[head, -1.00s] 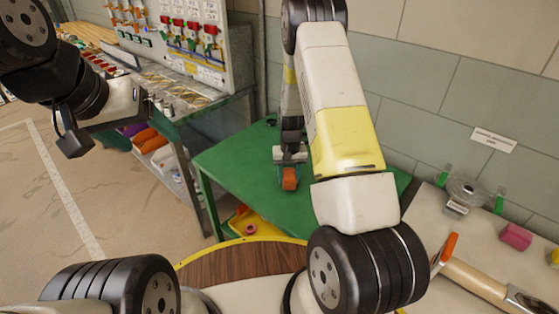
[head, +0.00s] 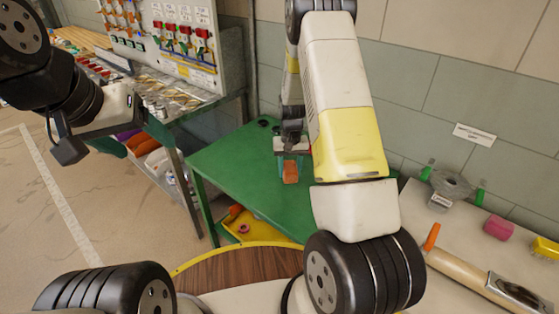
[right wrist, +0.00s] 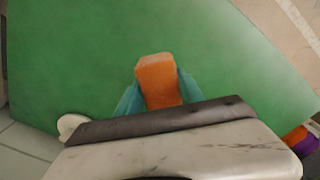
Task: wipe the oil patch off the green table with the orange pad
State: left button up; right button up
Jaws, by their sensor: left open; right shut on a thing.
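The orange pad (head: 290,172) is over the green table (head: 225,163), held in my right gripper (head: 291,158). In the right wrist view the pad (right wrist: 158,78) sits between the two teal fingers of my right gripper (right wrist: 158,90), which is shut on it. The pad looks low over the green top (right wrist: 75,55); I cannot tell whether it touches. I cannot make out an oil patch on the visible green surface; my right arm hides part of the table.
A small dark item (head: 263,123) is at the table's back edge. A yellow tray (head: 247,228) is below the table. A pale bench (head: 455,235) at the right holds a pink block (head: 498,228) and a trowel-like tool (head: 462,272).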

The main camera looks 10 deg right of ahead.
aim_at(290, 166)
jog(key=shift+r, duration=1.6)
